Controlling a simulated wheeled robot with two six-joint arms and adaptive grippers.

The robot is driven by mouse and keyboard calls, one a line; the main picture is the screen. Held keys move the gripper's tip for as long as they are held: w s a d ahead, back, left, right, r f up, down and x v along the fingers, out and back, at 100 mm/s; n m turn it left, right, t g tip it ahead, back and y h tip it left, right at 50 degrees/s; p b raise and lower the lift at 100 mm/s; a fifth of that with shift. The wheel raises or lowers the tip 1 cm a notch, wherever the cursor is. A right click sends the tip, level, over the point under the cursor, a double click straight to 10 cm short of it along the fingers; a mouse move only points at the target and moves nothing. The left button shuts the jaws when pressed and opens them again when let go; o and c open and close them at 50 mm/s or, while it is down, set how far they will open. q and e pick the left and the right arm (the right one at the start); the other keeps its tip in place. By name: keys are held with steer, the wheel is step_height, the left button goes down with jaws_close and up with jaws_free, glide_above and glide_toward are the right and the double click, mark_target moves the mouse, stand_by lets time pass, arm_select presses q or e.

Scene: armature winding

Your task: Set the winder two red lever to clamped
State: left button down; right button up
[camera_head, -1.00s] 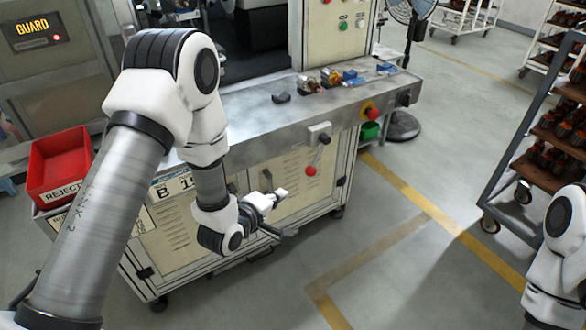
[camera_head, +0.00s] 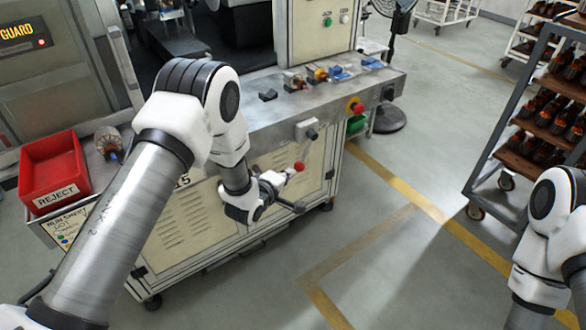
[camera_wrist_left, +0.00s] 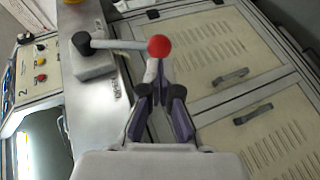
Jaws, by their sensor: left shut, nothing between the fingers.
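The red lever knob (camera_head: 299,166) shows in front of the cabinet face, below a grey lever mount (camera_head: 307,129) on the bench's front edge. In the left wrist view the red knob (camera_wrist_left: 159,46) sits at the end of a pale rod running left to a black pivot on the grey mount (camera_wrist_left: 95,66). My left gripper (camera_head: 287,174) is shut and empty, close beside the knob. In the left wrist view my left gripper (camera_wrist_left: 160,92) points at the knob from below; I cannot tell whether it touches. My right gripper is out of view.
A red reject bin (camera_head: 55,172) stands at the left. A red emergency button (camera_head: 357,107) sits on the bench front. Small parts lie on the bench top (camera_head: 245,107). A rack (camera_head: 545,110) stands at the right. The floor between is clear.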

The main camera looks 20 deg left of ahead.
mark_target(298, 170)
arm_select(q)
steer(key=shift+x, duration=1.65)
steer(key=shift+w+d+f+t+b, duration=0.25)
steer(key=shift+f+b, duration=0.25)
steer(key=shift+b, duration=0.45)
steer(key=w+d+f+n+t+h+b, duration=0.1)
steer(key=w+d+n+t+b, duration=0.4)
steer(key=b, duration=1.4)
steer(key=w+f+t, duration=0.1)
steer(key=w+t, duration=0.1)
steer(key=t, duration=0.2)
steer(key=shift+d, duration=0.2)
